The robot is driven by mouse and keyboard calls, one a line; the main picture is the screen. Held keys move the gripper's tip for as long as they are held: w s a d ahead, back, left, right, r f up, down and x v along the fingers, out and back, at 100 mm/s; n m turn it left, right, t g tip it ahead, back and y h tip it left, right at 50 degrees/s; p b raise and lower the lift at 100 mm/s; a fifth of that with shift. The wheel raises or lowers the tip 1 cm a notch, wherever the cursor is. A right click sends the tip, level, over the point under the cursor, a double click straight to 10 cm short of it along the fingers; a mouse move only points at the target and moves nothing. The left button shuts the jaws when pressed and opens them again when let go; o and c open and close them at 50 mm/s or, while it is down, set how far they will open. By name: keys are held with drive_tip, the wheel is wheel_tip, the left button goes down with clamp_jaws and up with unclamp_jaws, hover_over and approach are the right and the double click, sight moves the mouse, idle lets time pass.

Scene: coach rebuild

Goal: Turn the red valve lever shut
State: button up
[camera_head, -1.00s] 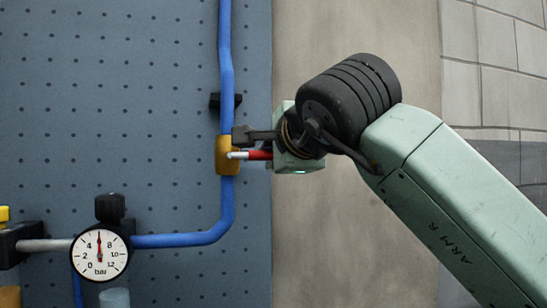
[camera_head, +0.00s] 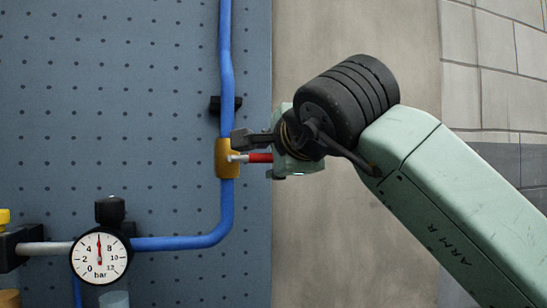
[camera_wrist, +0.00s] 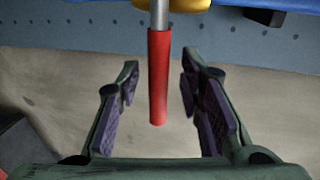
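The red valve lever (camera_head: 260,158) sticks out to the right from the brass valve body (camera_head: 221,158) on the blue pipe. In the wrist view the red lever (camera_wrist: 158,78) hangs on a silver stem (camera_wrist: 159,15) below the yellow valve body (camera_wrist: 172,4). My gripper (camera_wrist: 157,84) is open, with one finger on each side of the red lever and a visible gap on both sides. In the head view my gripper (camera_head: 243,147) is at the lever from the right, and its body hides the lever's outer end.
The blue pipe (camera_head: 226,100) runs up the pegboard (camera_head: 120,60) and bends left to a pressure gauge (camera_head: 100,256) at the lower left. A black clamp (camera_head: 216,103) holds the pipe above the valve. Bare wall (camera_head: 340,240) lies right of the pegboard.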

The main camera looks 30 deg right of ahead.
drive_tip(key=v, duration=1.2)
drive_tip(key=shift+f, duration=0.1)
